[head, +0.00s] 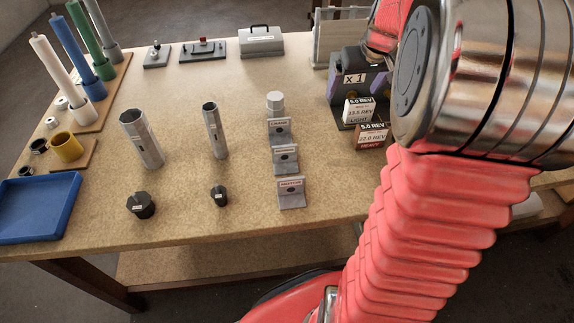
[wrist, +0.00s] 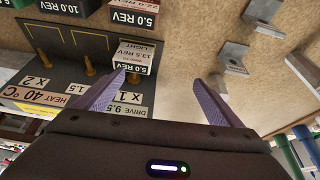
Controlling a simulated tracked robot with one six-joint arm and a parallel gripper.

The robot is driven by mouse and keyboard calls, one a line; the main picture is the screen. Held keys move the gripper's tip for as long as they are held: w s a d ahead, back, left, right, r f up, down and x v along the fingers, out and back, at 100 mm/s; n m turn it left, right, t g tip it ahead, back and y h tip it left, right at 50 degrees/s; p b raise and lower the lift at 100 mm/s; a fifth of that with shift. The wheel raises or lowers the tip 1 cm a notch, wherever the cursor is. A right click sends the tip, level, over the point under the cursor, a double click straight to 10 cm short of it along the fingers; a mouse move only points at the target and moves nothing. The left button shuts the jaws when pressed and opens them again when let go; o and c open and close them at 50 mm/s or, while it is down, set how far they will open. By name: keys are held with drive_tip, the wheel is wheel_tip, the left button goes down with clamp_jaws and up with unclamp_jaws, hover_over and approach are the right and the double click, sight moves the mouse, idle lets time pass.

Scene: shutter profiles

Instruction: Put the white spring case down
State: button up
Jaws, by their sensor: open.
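In the wrist view the white spring case (wrist: 134,54) appears upside down, near the left fingertip. My gripper (wrist: 158,77) is open, with its two purple fingers apart and bare tabletop between them. The white case lies beyond the left finger, not between the fingers. Whether that fingertip touches it I cannot tell. In the head view my arm covers much of the right side.
A red HEAVY case (head: 372,136) stands close in front of the white one. Brass pegs (wrist: 89,66) rise from the rack beside it. Grey brackets (head: 286,160), metal tubes (head: 142,140), black caps (head: 141,205) and a blue tray (head: 38,209) stand farther left. Bare tabletop lies between them.

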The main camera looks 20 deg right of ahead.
drive_tip(key=s+a+r, duration=0.2)
drive_tip(key=a, duration=0.4)
drive_tip(key=s+a+r, duration=0.1)
drive_tip(key=a+r, duration=0.1)
drive_tip(key=a, duration=0.3)
drive_tip(key=s+a+f+n+t+y, duration=0.1)
drive_tip(key=s+a+n, duration=0.1)
drive_tip(key=s+a, duration=1.4)
drive_tip(key=a, duration=0.2)
drive_tip(key=shift+s+a+f+n, duration=0.35)
drive_tip(key=shift+s+n, duration=0.05)
drive_tip(key=shift+c, duration=0.6)
